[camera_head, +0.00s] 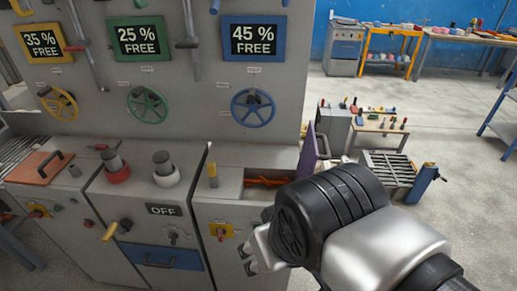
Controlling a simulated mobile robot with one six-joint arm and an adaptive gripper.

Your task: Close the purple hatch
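The purple hatch (308,151) stands upright and open at the right side of a recess in the top of the right-hand cabinet. A dark handle (323,145) sits on its right face. Orange-red parts show inside the open recess (268,178). The hatch's lower part is hidden behind my arm. My gripper (252,262) is at the lower middle, in front of the cabinet, nearer the camera and lower in the picture than the hatch. It is mostly hidden by my black wrist joint, so its opening and any contact cannot be made out.
A yellow-topped lever (212,172) stands left of the recess. An orange hatch (39,167) lies flat at the far left. Knobs, a yellow handle (110,231) and a blue drawer (162,257) line the cabinet fronts. Valve wheels and percentage displays are on the panel behind.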

